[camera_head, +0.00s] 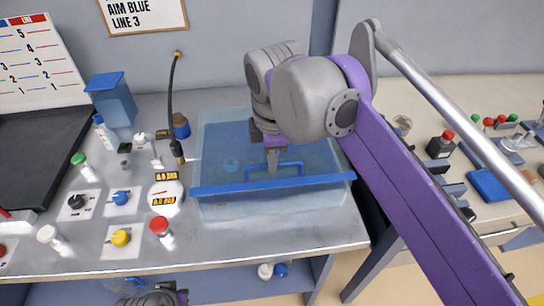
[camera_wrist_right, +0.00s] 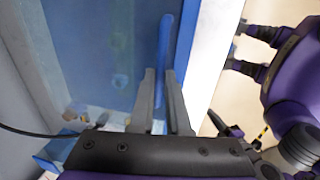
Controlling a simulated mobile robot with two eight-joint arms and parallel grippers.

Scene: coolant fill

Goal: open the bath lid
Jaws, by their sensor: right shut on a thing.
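The bath is a clear, blue-tinted tank (camera_head: 275,207) on the grey bench. Its see-through lid has a blue front rim (camera_head: 225,188) and a blue bar handle (camera_head: 288,165). The lid lies over the tank; a small gap under it cannot be made out. My right gripper (camera_head: 272,160) points down and is shut on the handle. In the right wrist view its two fingers (camera_wrist_right: 163,100) stand either side of the blue handle (camera_wrist_right: 164,45). My left arm (camera_head: 155,296) shows at the bottom of the head view. The left gripper (camera_wrist_right: 240,46) appears open and empty in the right wrist view.
A second bench with a blue tray (camera_head: 490,186) stands right, beyond a gap.

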